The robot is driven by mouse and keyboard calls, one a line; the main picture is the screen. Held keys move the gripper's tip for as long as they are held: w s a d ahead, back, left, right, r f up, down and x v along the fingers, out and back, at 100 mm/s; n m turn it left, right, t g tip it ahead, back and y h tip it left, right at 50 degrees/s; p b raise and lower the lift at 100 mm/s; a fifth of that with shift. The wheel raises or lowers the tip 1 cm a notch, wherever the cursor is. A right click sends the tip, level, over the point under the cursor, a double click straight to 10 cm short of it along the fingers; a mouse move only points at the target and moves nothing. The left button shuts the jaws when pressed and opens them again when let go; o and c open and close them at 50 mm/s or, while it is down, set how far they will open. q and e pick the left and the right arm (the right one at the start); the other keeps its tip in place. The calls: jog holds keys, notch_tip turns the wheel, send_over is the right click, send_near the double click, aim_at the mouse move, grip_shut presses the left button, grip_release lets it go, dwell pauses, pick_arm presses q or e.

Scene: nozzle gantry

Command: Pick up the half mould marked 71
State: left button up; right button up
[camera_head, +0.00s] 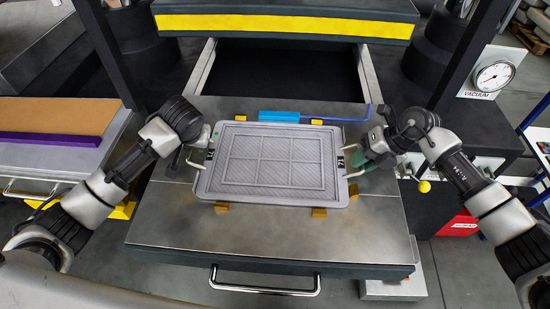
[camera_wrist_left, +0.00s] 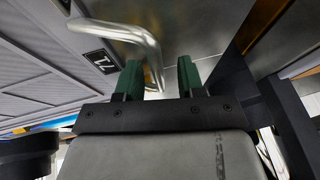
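The grey half mould (camera_head: 262,193) is a flat tray with a ribbed, gridded middle, lying level on the table. Its plate marked 71 shows in the left wrist view (camera_wrist_left: 97,61). It has a bent metal handle (camera_wrist_left: 122,32) at each short side. My left gripper (camera_wrist_left: 159,82) is open, with its two green fingers either side of the left handle and a gap showing beside the bar. In the head view its fingers are mostly hidden by my wrist. My right gripper (camera_head: 363,163) is at the right handle (camera_head: 355,174), green fingers apart; contact is unclear.
Yellow-orange blocks (camera_head: 319,212) sit at the mould's edges. A blue block (camera_head: 279,116) and a thin blue rod lie behind it. An open dark bay is at the back under a yellow-striped beam (camera_head: 285,24). The table front (camera_head: 270,238) is clear. A vacuum gauge (camera_head: 494,76) stands right.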

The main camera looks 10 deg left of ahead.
pick_arm(q)
jog(key=shift+f, duration=0.15)
pick_arm(e)
jog(key=shift+a+f, duration=0.1)
jog(key=shift+s, duration=0.1)
pick_arm(q)
jog(key=c, duration=0.5)
pick_arm(e)
grip_shut()
pick_arm(q)
grip_shut()
dwell(0.4)
jog(key=shift+w+r, duration=0.15)
jog(key=shift+r, duration=0.15)
pick_arm(e)
jog(key=shift+w+r, duration=0.2)
jog(key=shift+r, duration=0.1)
